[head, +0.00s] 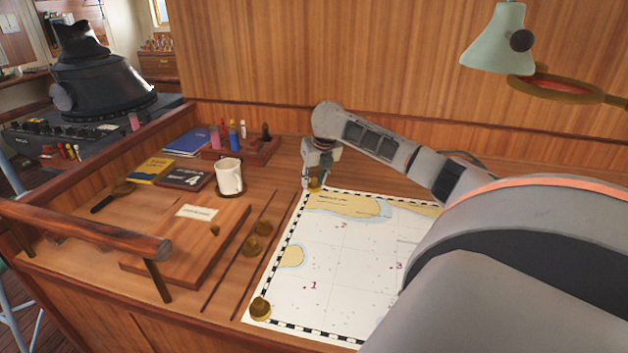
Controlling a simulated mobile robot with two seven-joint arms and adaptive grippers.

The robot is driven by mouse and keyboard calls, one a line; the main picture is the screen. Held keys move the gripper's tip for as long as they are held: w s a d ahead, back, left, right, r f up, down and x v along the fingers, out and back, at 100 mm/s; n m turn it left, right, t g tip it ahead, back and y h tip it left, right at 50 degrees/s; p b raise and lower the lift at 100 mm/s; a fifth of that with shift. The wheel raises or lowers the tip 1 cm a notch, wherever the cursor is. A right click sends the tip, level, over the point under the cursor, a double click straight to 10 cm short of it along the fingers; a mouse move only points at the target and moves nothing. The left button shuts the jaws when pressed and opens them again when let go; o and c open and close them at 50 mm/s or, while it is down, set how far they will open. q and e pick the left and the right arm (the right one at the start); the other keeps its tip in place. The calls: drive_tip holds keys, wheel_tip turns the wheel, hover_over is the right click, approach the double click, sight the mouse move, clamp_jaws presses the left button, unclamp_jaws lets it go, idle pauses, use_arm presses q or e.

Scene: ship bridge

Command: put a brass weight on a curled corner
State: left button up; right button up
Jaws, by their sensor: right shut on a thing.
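The chart (345,260) lies on the wooden table, with my right arm covering its right part. My right gripper (314,179) points down at the chart's far left corner and is shut on a brass weight (315,185). The weight is at or just above that corner; I cannot tell whether it touches the paper. Another brass weight (260,308) sits on the chart's near left corner. The right corners are hidden. My left gripper is out of view.
A white mug (229,176) stands left of my right gripper, before a wooden holder (257,152) with bottles. Books (186,178) and a knobbed wooden panel (180,255) lie farther left. A green lamp (497,40) hangs at upper right. A wooden rail (90,228) borders the left.

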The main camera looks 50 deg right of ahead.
drive_tip(key=shift+f, duration=0.35)
idle(0.4)
drive_tip(key=o, duration=1.4)
drive_tip(key=shift+c, duration=0.2)
drive_tip(key=v, duration=1.2)
